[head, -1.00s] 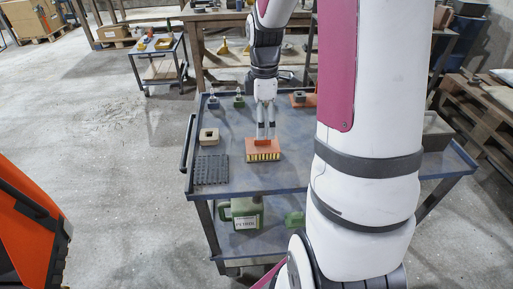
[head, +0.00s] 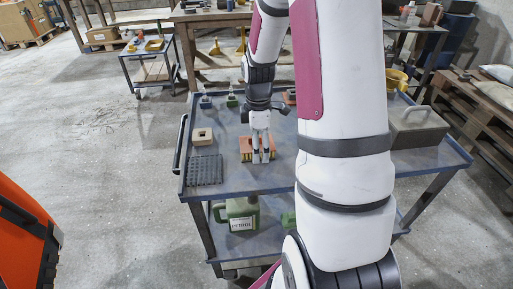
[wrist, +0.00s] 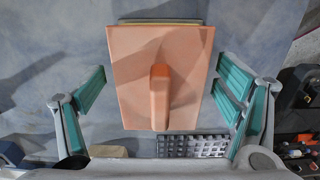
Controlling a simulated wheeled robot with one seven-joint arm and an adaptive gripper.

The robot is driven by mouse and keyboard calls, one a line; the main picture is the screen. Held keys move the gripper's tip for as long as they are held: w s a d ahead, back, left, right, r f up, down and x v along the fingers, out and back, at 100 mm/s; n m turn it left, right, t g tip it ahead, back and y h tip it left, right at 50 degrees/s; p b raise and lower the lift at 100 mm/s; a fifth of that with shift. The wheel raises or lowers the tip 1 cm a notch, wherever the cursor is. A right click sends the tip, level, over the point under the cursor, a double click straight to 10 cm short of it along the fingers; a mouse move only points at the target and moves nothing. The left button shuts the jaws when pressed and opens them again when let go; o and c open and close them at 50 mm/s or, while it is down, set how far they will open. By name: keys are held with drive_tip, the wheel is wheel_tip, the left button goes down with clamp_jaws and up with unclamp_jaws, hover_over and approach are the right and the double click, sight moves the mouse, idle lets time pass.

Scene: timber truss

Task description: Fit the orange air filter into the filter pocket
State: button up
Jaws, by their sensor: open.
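The orange air filter (head: 246,146) lies on the blue trolley top, with a yellow and black pleated edge at its front. In the wrist view its flat orange face (wrist: 135,75) fills the middle, with a raised orange handle standing on it. My gripper (head: 261,158) is over the filter and partly covers it. In the wrist view the jaws of my gripper (wrist: 161,80) are wide open on either side of the filter, with teal pads apart from the handle. I cannot make out the filter pocket.
Small bottles (head: 232,100) stand at the back left. A grey metal box (head: 417,128) sits at the right. A green petrol can (head: 238,213) is below.

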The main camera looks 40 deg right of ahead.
drive_tip(key=shift+c, duration=0.6)
drive_tip(key=c, duration=1.2)
drive_tip(key=shift+o, duration=0.2)
drive_tip(key=shift+r, duration=0.1)
